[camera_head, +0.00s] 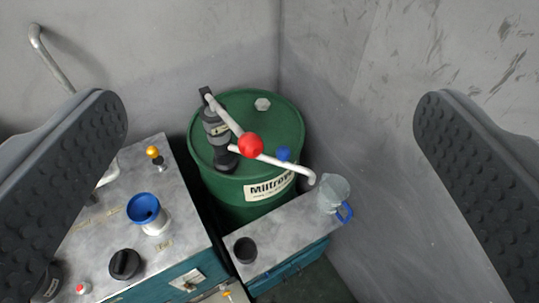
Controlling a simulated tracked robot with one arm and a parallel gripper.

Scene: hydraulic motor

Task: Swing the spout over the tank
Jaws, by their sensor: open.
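A hand pump (216,136) stands on the green drum (228,182). Its pale spout (298,171) runs to the right and bends down at its end, above the right bench near a clear jug (332,194). A blue knob (283,153) sits by the spout. The pump lever ends in a red ball (250,145). The tank is not labelled; a blue funnel (144,208) stands on the metal-topped teal unit (185,225) at left, away from the spout's end. My gripper (272,115) is wide open and empty, its fingers at the left and right of the picture.
The left unit also carries a yellow-knobbed lever (154,153), a black cap (124,264) and a red button (82,288). A dark cup (245,250) stands on the right bench (283,234). A bent pipe (50,58) runs along the left wall. Grey walls close off the back and right.

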